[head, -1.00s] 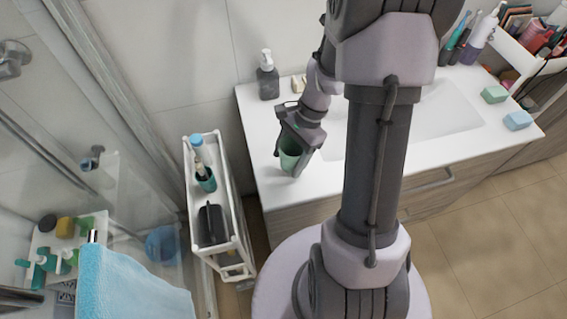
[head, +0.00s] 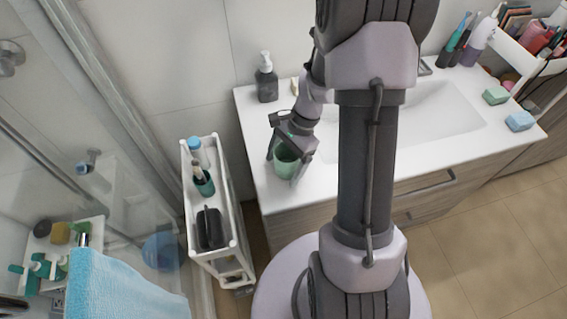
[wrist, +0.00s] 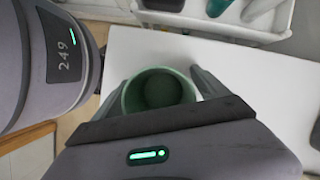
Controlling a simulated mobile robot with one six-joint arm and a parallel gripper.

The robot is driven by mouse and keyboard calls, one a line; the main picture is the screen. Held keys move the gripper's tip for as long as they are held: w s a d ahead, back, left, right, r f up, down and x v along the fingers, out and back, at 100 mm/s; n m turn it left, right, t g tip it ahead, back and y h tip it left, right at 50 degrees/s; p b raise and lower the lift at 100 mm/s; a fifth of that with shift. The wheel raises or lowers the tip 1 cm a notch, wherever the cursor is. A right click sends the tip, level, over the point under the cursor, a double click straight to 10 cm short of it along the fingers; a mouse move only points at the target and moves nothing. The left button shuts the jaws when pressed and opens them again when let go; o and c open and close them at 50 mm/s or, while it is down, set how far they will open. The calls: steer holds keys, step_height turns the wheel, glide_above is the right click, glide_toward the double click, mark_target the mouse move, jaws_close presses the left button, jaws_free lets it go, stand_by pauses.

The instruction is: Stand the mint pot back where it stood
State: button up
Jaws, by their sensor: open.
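The mint pot (head: 285,164) is on the left part of the white counter (head: 330,182), near its front edge. It looks upright, with its mouth up. The wrist view shows into the open mouth of the pot (wrist: 158,92), which looks empty. My gripper (head: 284,158) is open, with one finger on each side of the pot. In the wrist view the fingers of my gripper (wrist: 158,94) flank the rim closely; I cannot tell if either touches it. The pot's base is partly hidden, so its contact with the counter is not clear.
A dark soap dispenser (head: 267,80) stands at the counter's back left. A white cart (head: 240,232) with a bottle, a teal cup (head: 204,185) and a dark item stands to the left. The sink (head: 440,112) and soap blocks (head: 520,121) are to the right.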

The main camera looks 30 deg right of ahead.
steer(key=p+v, duration=0.4)
steer(key=v, duration=0.8)
steer(key=shift+r+p, duration=0.1)
steer(key=shift+p, duration=0.3)
steer(key=s+a+r+n+t+h, duration=0.1)
steer(key=a+r+n+t+h, duration=0.1)
steer(key=a+r+n, duration=0.6)
steer(key=s+a+r+n+t, duration=0.4)
steer(key=s+a+r+n, duration=0.1)
steer(key=s+a+r, duration=0.55)
step_height(320, 180, down, 9)
steer(key=b, duration=0.9)
steer(key=shift+d+f+m, duration=0.2)
steer(key=shift+d+m, duration=0.1)
